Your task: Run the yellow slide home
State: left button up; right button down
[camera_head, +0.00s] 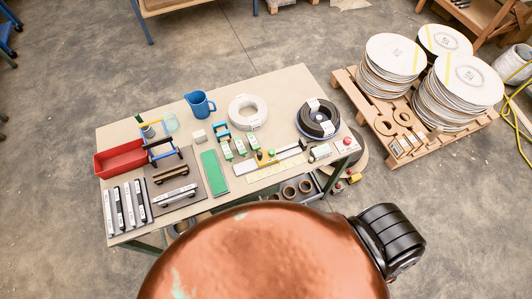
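A small yellow slide (263,159) sits on a long light-and-dark rail (288,154) on the right half of the workbench. The slide is near the rail's left part, with the rail running from it toward the right. A small yellow piece shows beside it, too small to make out. Neither of my grippers can be made out in the head view. A large copper-coloured rounded surface fills the bottom middle, with a ribbed black part at its right side. It hides the floor in front of the bench.
On the workbench (290,84) are a red bin (121,160), blue jug (199,104), white ring coil (247,112), black coil (318,119), green mat (214,172) and small green-white boxes (227,149) close behind the rail. A pallet (349,92) with disc stacks stands right.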

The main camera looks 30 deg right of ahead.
aim_at(262, 158)
jog(key=u, duration=1.05)
jog(key=k, duration=0.85)
jog(key=z, duration=0.65)
